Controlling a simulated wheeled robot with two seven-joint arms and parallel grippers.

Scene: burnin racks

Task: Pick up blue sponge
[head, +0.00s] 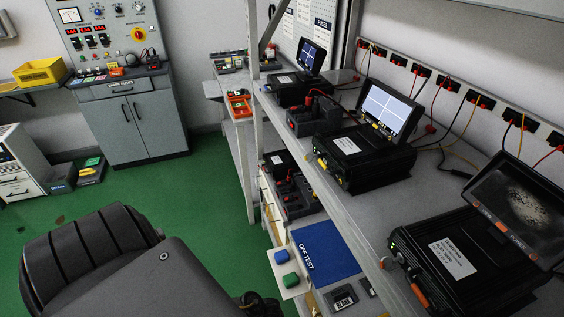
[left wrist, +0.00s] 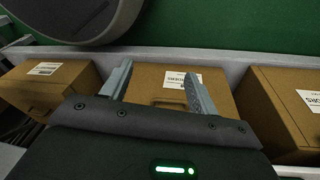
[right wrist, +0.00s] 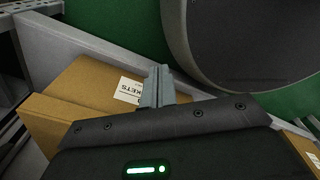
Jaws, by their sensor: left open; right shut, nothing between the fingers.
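A small blue block that looks like the blue sponge (head: 281,257) lies on a white plate at the front of the lower shelf in the head view, just behind a green block (head: 290,281). It does not show in either wrist view. My left gripper (left wrist: 158,72) is open and empty, with its fingers over a cardboard box (left wrist: 150,80). My right gripper (right wrist: 158,72) is shut with nothing in it, beside another cardboard box (right wrist: 85,85). Neither gripper is clearly visible in the head view.
A blue "OFF TEST" mat (head: 325,250) lies right of the blocks. The upper shelf above holds several black cases with screens, including one nearby (head: 460,265). A grey cabinet (head: 135,125) stands at the back left. Green floor (head: 205,210) is clear between.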

